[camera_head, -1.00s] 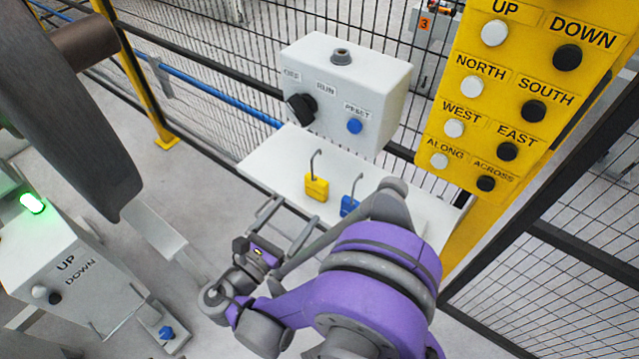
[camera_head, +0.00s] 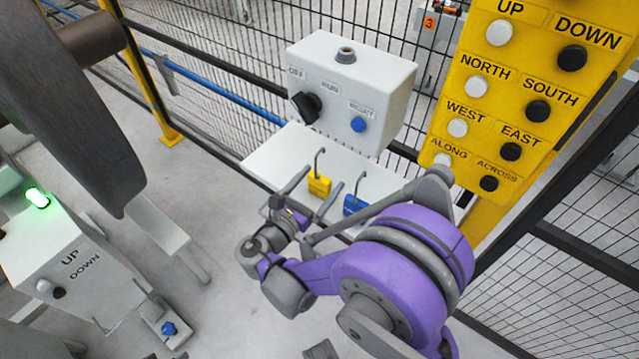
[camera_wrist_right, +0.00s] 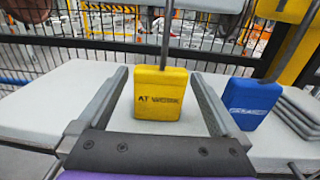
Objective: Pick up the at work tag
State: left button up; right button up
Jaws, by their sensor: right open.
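The at work tag is a yellow block (camera_head: 319,184) with a grey hook rising from its top. It stands on the white shelf (camera_head: 270,160) below the control box. In the right wrist view the yellow tag (camera_wrist_right: 161,100) reads "AT WORK" and stands between the two fingers. My right gripper (camera_wrist_right: 160,95) is open, with a finger on each side of the tag and a visible gap to each. In the head view my right gripper (camera_head: 318,208) reaches in from the front of the shelf. My left gripper is not in view.
A blue tag (camera_head: 353,205) with a hook stands right of the yellow one. A white control box (camera_head: 350,90) sits behind the shelf. A yellow button panel (camera_head: 520,100) and mesh fence stand at the right. Grey flat pieces (camera_wrist_right: 300,112) lie beside the blue tag.

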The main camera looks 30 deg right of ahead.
jog(key=c, duration=1.3)
